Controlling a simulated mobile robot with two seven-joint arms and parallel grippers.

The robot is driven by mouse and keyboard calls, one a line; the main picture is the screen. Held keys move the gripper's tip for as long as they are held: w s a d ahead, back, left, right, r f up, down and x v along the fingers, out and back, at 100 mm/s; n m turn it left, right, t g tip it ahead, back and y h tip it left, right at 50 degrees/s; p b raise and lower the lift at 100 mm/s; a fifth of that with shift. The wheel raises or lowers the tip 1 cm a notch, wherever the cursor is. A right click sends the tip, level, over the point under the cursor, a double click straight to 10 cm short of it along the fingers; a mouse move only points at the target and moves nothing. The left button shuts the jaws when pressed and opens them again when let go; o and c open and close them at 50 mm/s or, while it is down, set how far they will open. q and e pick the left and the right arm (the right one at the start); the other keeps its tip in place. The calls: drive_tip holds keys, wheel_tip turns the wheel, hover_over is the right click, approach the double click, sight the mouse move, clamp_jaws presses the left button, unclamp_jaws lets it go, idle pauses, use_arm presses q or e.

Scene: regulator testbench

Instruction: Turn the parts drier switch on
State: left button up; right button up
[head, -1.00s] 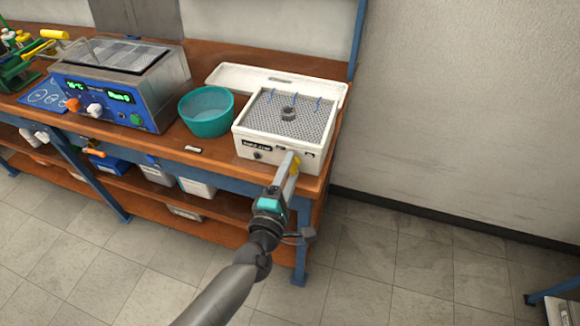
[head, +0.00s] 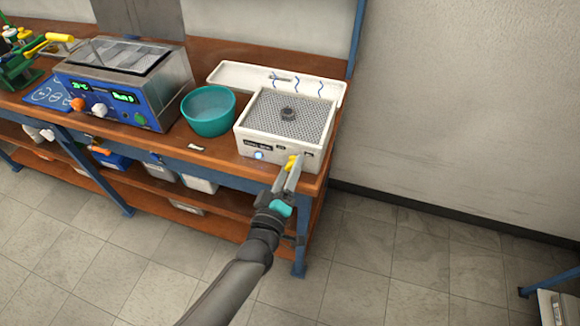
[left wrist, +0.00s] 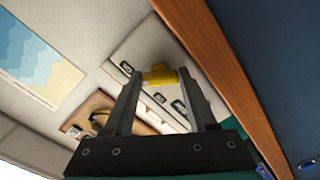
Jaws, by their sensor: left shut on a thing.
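The parts drier (head: 246,139) is a white box with a grey mesh top at the right end of the bench. Its front panel has a dark label, small dark fittings and a round lamp (head: 258,155), which glows bluish white. My left gripper (head: 291,166) is at the right part of this front, shut on a small yellow piece. In the left wrist view the yellow piece (left wrist: 160,77) sits between the fingertips in front of the white panel. I cannot tell which fitting is the switch, or whether the yellow piece touches one. My right gripper is not in view.
A teal bowl (head: 208,112) stands left of the drier, with a blue-fronted bath (head: 150,108) beyond it. A white lid (head: 232,73) lies behind the drier. Boxes fill the shelf below.

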use_arm(q)
drive_tip(key=shift+m, duration=0.5)
drive_tip(key=o, duration=1.4)
drive_tip(key=shift+c, duration=0.2)
drive_tip(key=p+v, duration=0.1)
drive_tip(key=v, duration=1.4)
drive_tip(key=shift+s, duration=0.15)
drive_tip(key=shift+a, duration=0.1)
